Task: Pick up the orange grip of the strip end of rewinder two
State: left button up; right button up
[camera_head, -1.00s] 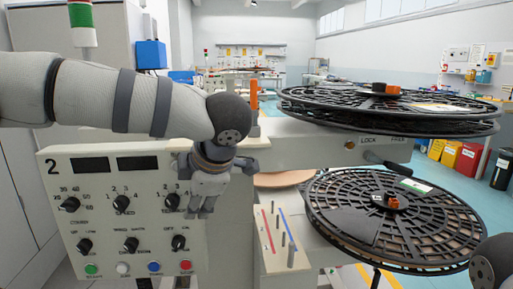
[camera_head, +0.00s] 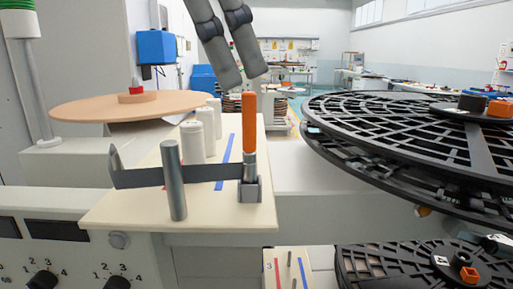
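The orange grip (camera_head: 249,122) stands upright near the middle of the head view. Its grey lower end sits in a small metal holder (camera_head: 250,190) at the right edge of a cream deck (camera_head: 125,208). My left gripper (camera_head: 244,78) comes down from the top edge. Its two dark fingers are apart with nothing between them. The fingertips show just above the top of the orange grip; contact is not visible. My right gripper is out of view.
Large black reels (camera_head: 400,150) fill the right side, close to the grip. A tan disc (camera_head: 130,106) and several white rollers (camera_head: 208,118) stand left of it. A lower black reel (camera_head: 400,270) and a small pin plate (camera_head: 283,258) are at the bottom.

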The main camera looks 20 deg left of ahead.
aim_at(249, 149)
pick_arm(q)
jog(key=x, duration=0.9)
jog(key=shift+f, duration=0.3)
grip_shut()
